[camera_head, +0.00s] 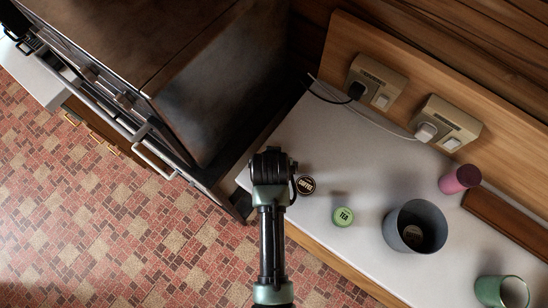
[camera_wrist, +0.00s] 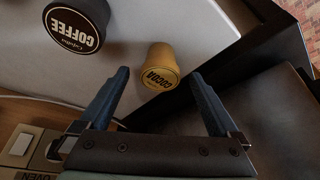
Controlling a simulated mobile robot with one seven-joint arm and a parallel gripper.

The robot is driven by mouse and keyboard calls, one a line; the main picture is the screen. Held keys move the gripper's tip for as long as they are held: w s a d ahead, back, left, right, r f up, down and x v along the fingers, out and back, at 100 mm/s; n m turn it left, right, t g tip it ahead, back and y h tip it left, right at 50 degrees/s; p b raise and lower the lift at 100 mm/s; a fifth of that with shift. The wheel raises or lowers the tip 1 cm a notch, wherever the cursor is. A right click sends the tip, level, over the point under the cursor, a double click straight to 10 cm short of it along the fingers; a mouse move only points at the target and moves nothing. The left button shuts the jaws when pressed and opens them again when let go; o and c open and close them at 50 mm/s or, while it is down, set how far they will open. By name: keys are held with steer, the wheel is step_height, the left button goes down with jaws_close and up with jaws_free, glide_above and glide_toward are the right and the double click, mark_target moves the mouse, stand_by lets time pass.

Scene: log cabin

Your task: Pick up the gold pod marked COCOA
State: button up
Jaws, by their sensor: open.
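The gold pod (camera_wrist: 160,66) marked COCOA stands on the light countertop in the wrist view, close to the counter's edge by a dark appliance. My gripper (camera_wrist: 160,95) is open, its two blue fingers spread to either side below the pod in the picture. The pod is between and just beyond the fingertips, and no contact shows. In the head view my gripper (camera_head: 268,160) is over the counter's left end, and the gold pod is hidden there.
A dark COFFEE pod (camera_wrist: 78,28) stands near the gold pod; it also shows in the head view (camera_head: 306,185). A green TEA pod (camera_head: 343,217), a grey cup (camera_head: 392,232), a pink cup (camera_head: 458,179) and a green cup (camera_head: 490,290) stand further right. A dark stove (camera_head: 215,100) borders the counter's left.

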steer(key=c, duration=1.4)
steer(key=shift+r, duration=0.1)
